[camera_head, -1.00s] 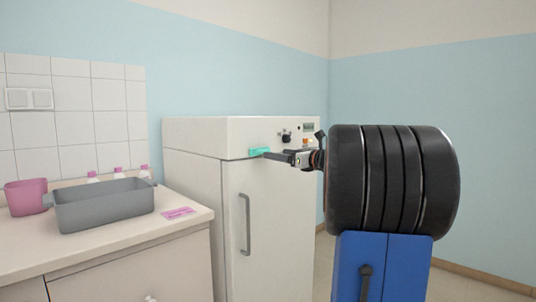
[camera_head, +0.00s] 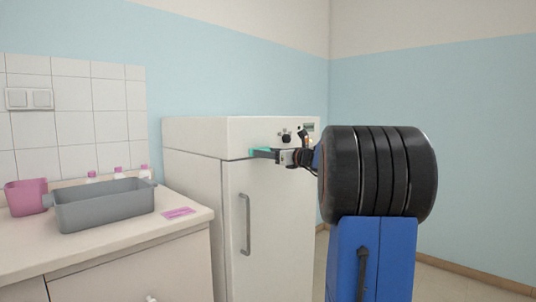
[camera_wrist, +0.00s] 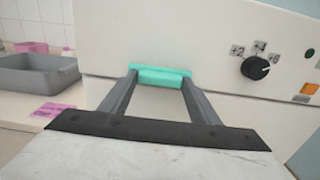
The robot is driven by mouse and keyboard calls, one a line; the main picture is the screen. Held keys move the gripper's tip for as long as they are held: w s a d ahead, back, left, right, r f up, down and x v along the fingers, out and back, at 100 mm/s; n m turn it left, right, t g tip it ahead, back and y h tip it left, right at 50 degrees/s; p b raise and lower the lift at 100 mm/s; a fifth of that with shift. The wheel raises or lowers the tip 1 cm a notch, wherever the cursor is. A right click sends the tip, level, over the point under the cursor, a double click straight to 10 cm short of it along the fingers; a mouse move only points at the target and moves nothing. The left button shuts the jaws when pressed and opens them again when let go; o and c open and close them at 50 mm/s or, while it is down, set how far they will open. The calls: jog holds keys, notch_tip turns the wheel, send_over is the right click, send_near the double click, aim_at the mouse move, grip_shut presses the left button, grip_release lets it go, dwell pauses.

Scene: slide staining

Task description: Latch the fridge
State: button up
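The white fridge (camera_head: 280,235) stands beside the counter with its door closed or nearly so; I cannot tell whether it is fully shut. A teal latch (camera_wrist: 160,77) sits on its front, below the control panel. In the head view the latch (camera_head: 252,152) is mostly hidden behind my gripper (camera_head: 256,153). In the wrist view my gripper (camera_wrist: 160,86) is open, its two fingers apart, with the tips at either end of the latch. I cannot tell whether the fingers touch it.
A dark knob (camera_wrist: 256,68) and a small display (camera_head: 309,127) are on the panel to the right. A grey vertical door handle (camera_head: 246,224) is below. On the counter (camera_head: 120,245) at left are a grey basin (camera_head: 105,208), a pink container (camera_head: 27,197), bottles and a pink card (camera_head: 179,213).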

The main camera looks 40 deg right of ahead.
jog(key=shift+n, duration=0.3)
jog(key=shift+f+n, duration=0.1)
jog(key=shift+n, duration=8.5)
jog(key=o, duration=1)
jog(key=shift+o, duration=0.2)
jog(key=shift+s, duration=0.15)
jog(key=s+d, duration=0.2)
jog(key=s, duration=1.5)
jog(key=shift+d, duration=0.3)
